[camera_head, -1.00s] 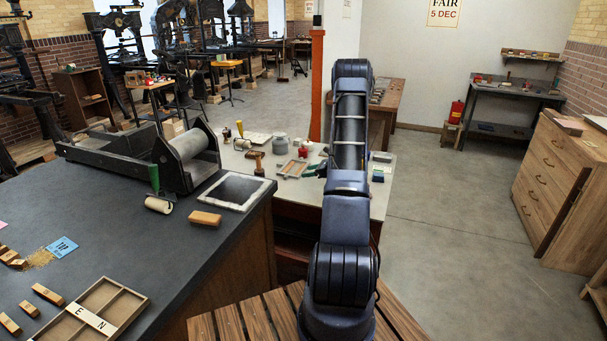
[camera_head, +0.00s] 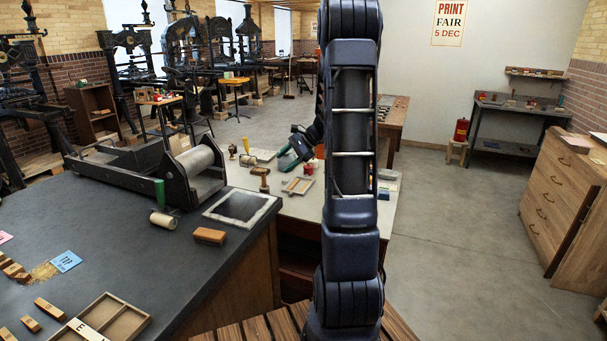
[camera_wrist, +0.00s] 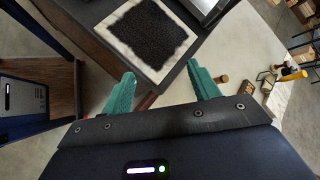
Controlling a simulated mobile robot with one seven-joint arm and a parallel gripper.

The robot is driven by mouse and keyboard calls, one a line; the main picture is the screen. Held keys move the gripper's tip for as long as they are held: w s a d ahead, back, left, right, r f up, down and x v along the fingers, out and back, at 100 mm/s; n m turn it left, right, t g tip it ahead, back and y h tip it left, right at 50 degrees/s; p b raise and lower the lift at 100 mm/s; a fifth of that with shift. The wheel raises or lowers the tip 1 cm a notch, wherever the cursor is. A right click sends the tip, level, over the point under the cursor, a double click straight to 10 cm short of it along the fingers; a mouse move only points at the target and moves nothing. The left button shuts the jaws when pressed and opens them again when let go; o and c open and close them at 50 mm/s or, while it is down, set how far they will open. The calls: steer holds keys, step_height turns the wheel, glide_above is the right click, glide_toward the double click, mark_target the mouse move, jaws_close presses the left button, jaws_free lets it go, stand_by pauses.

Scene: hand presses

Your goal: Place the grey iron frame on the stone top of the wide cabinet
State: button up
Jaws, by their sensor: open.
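My gripper (camera_head: 299,147) shows in the head view just left of my arm, above the far part of a pale-topped cabinet (camera_head: 300,207). In the wrist view, the green fingers of my gripper (camera_wrist: 161,72) are apart with nothing between them. A dark, wide counter (camera_head: 130,245) fills the left of the head view. I cannot tell for sure which of these two is the wide cabinet with the stone top. I cannot pick out the grey iron frame with certainty.
A proof press (camera_head: 170,165), a white-bordered dark slab (camera_head: 242,206), a brown block (camera_head: 209,236) and a divided wooden tray (camera_head: 108,318) are on the dark counter. A mallet (camera_head: 262,176) stands on the pale top. A drawer cabinet (camera_head: 555,200) is at right. The floor between is clear.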

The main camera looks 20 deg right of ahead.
steer(key=s+a+r+n+g+h, duration=0.1)
steer(key=s+a+r+n+h, duration=0.1)
steer(key=s+a+r+n, duration=0.5)
steer(key=s+r+n+t+h, duration=0.1)
steer(key=s+r+n+h, duration=0.1)
steer(key=s, duration=1.1)
steer(key=s+r+n+t+h, duration=0.1)
steer(key=s+n+h, duration=0.3)
steer(key=s, duration=0.9)
steer(key=shift+s+a+r+n+h, duration=0.3)
steer(key=shift+s+r+n, duration=0.05)
steer(key=shift+r+n, duration=0.55)
steer(key=shift+o, duration=0.5)
steer(key=shift+s+d, duration=0.15)
steer(key=shift+s, duration=0.25)
steer(key=shift+w, duration=0.1)
